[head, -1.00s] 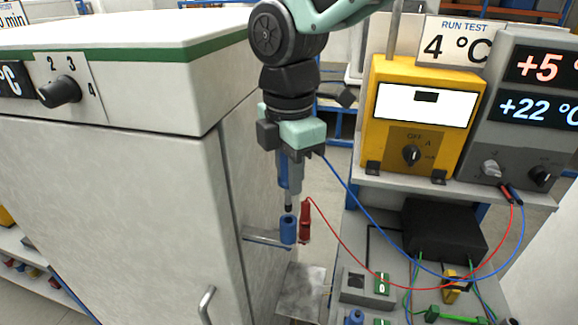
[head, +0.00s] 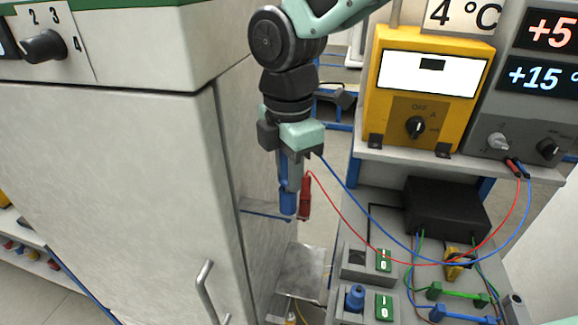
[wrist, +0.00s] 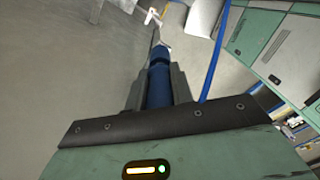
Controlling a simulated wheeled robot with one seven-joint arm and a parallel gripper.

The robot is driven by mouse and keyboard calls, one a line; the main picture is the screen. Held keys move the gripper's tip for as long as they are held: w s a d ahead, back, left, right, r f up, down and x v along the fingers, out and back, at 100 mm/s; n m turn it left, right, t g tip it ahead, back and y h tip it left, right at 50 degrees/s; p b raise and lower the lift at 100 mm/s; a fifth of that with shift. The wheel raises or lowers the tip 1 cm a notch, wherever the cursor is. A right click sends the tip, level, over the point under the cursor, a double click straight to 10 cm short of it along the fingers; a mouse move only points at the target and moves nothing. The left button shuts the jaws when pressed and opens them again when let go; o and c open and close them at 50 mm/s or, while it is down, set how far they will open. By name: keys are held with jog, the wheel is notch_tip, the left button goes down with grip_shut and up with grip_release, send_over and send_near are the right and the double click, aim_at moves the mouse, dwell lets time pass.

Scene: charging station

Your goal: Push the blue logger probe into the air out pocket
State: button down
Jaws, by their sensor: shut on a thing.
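My gripper (head: 290,178) hangs straight down beside the cabinet's right side wall, shut on the blue logger probe (wrist: 158,88). In the wrist view the probe lies between both fingers. In the head view the probe meets the blue pocket (head: 287,204) below it, with no gap showing between them. How deep the tip sits inside is hidden. The pocket is on a bracket (head: 262,213) at the cabinet side. A red probe or pocket (head: 304,196) with a red lead stands upright just to its right.
The pale cabinet (head: 120,180) with a handle (head: 206,290) fills the left. On the right are a yellow meter (head: 425,85), a grey display (head: 535,75) reading +5 and +15 °C, a black box (head: 447,208) and a holder with a blue plug (head: 354,298).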

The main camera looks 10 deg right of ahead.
jog(key=c, duration=1.1)
grip_release()
jog(key=shift+c, duration=0.2)
